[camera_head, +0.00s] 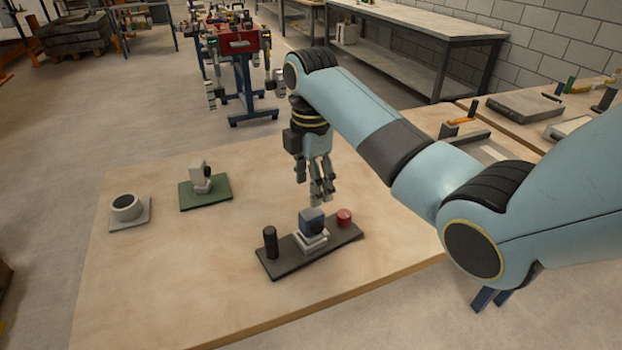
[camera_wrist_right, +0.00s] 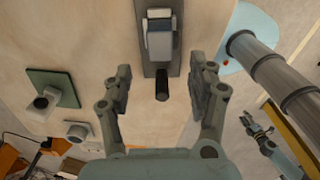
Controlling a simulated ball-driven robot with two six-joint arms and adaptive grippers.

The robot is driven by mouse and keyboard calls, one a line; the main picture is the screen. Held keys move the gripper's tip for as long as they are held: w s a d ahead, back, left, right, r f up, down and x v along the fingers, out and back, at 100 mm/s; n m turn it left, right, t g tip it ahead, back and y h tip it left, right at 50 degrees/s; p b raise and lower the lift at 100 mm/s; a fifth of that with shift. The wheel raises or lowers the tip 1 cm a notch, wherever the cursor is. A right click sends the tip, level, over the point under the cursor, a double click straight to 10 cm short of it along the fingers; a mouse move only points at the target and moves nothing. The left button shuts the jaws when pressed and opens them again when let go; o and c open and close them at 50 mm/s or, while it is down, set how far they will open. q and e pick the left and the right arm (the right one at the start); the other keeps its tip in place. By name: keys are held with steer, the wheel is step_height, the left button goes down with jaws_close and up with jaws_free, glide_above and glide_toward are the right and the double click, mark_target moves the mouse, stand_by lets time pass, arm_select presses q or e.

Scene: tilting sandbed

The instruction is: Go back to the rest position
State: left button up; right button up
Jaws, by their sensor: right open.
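My right gripper (camera_head: 322,198) hangs with its fingers down above the table, just above and behind a dark plate (camera_head: 284,265). It is open and empty. In the right wrist view its fingers (camera_wrist_right: 165,75) stand wide apart on either side of the plate's end. On the plate are a black cylinder (camera_head: 270,242), a blue-grey block (camera_head: 312,220) on a pale stepped base, and a red round piece (camera_head: 344,217). My left gripper is not in the head view. In the right wrist view a small gripper (camera_wrist_right: 262,132) at the lower right appears to be my left one; its jaw state is unclear.
A green plate (camera_head: 218,194) with a pale upright part and a pale plate (camera_head: 142,218) with a round dark-topped piece stand on the table's left. The table's (camera_head: 180,290) front left is bare. Side benches (camera_head: 590,105) with tools stand at the right.

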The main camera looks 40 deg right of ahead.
steer(key=shift+r, duration=0.3)
